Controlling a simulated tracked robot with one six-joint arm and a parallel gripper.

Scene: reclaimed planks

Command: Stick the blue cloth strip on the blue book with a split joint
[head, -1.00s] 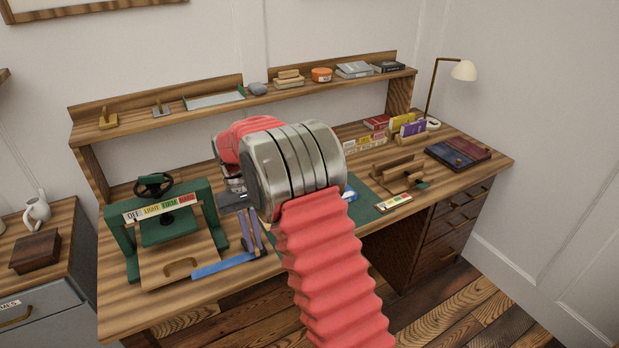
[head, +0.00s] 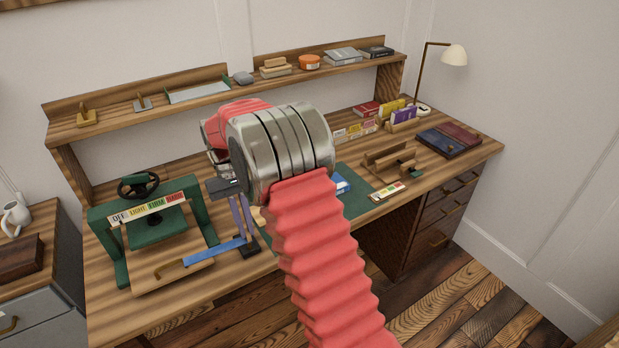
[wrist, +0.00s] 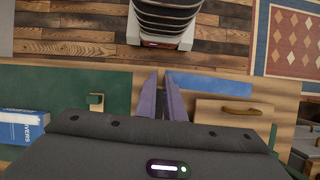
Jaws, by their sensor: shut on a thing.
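My gripper (head: 244,240) has purple fingers and is shut on one end of the blue cloth strip (head: 214,252). The strip sticks out to the left in the head view, over the front of the press board. In the wrist view the fingers (wrist: 162,95) point away, with the strip (wrist: 205,85) reaching right from them. The blue book (head: 341,184) lies on the green mat (head: 358,204), mostly hidden behind my arm in the head view. In the wrist view the book (wrist: 22,125) shows at the left edge, apart from the strip. Its joint cannot be made out.
A green press (head: 190,205) with a dial label stands at the left. Dark blue and red books (head: 450,139) lie at the far right. A shelf (head: 150,118) runs along the back.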

